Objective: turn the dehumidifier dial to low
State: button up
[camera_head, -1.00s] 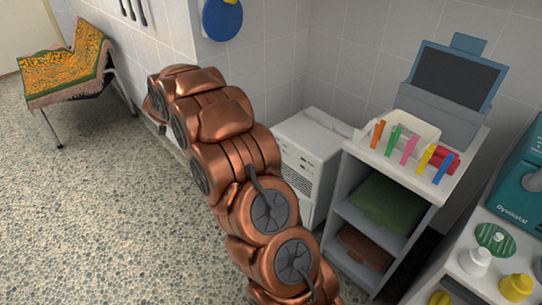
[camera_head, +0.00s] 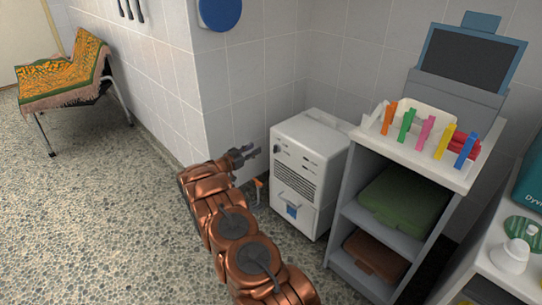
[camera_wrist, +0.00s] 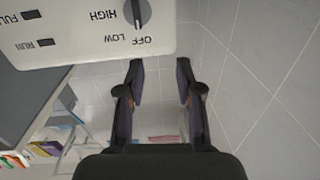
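The white dehumidifier (camera_head: 326,140) stands on the floor against the tiled wall in the head view. Its dial (camera_wrist: 137,14), a dark knob with a pale pointer line, is at the top of the wrist view, partly cut off by the frame edge. The labels HIGH, LOW and OFF appear upside down around it. The pointer line seems to lie toward OFF. My gripper (camera_head: 250,153) is just left of the dehumidifier's upper front in the head view. In the wrist view my gripper (camera_wrist: 160,66) is open and empty, its fingers apart from the dial.
A grey shelf unit (camera_head: 352,205) with folded towels and coloured clips stands close on the dehumidifier's right. A wall corner (camera_head: 203,110) is behind my arm. A chair with a patterned cover (camera_head: 62,78) is far left. The speckled floor at left is clear.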

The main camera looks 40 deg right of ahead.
aim_at(274, 147)
jog(key=shift+m+g, duration=0.3)
jog(key=shift+g, duration=0.4)
jog(key=shift+s+d+f+b, duration=0.35)
jog(key=shift+s+d+b, duration=0.05)
jog(key=shift+d, duration=1)
jog(key=shift+s+d+f+b, duration=0.4)
jog(key=shift+d+b, duration=0.05)
jog(key=shift+d, duration=1)
jog(key=shift+s+d+f+b, duration=0.35)
jog(key=shift+s+d+b, duration=0.05)
jog(key=shift+d, duration=1)
grip_shut()
